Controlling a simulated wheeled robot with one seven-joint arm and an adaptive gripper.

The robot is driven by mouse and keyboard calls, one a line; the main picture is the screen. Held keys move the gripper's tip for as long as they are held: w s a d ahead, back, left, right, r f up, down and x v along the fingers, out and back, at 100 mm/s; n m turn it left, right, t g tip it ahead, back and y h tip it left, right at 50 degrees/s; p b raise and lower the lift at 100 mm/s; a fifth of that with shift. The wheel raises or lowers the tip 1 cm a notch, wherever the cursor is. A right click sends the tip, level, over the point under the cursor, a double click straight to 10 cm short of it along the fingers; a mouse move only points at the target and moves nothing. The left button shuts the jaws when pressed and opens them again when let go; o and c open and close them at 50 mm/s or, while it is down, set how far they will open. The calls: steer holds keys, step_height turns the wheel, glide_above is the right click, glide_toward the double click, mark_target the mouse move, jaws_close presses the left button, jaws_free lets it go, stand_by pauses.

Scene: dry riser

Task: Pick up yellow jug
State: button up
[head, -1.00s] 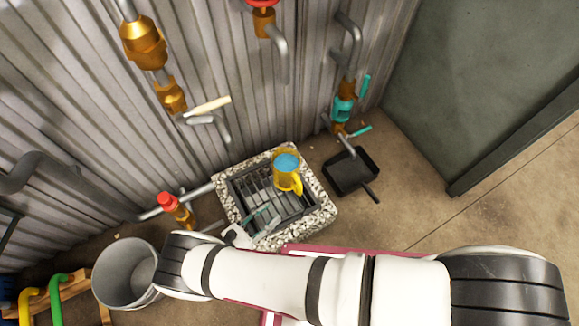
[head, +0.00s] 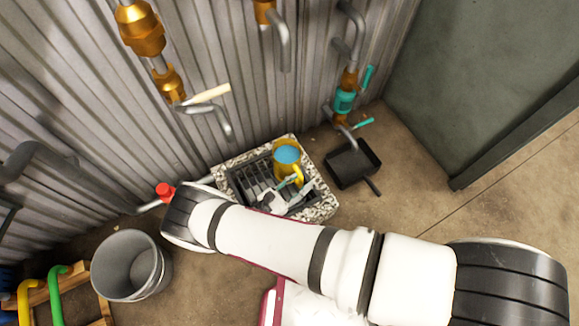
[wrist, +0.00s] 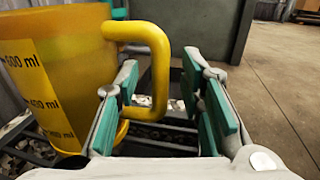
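The yellow jug (head: 277,166), with blue contents at its top, stands upright on the dark grate of a stone-rimmed drain (head: 320,208) by the wall. In the wrist view the jug (wrist: 60,75) fills the left side, with black millilitre marks, and its looped handle (wrist: 160,62) points right. My gripper (head: 292,190) is low over the grate, close to the jug's handle side. In the wrist view my gripper (wrist: 168,92) is open, its teal-padded fingers apart. The handle's outer part shows between them, nearer the left finger; contact is unclear.
A black pan (head: 350,165) lies right of the drain. A grey bucket (head: 130,265) stands at the lower left. Pipes with brass fittings (head: 140,30) and a teal valve (head: 344,102) run along the corrugated wall. The floor at right is clear.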

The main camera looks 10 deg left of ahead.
steer(key=shift+w+d, duration=0.15)
jaws_close()
steer(key=shift+r, duration=0.1)
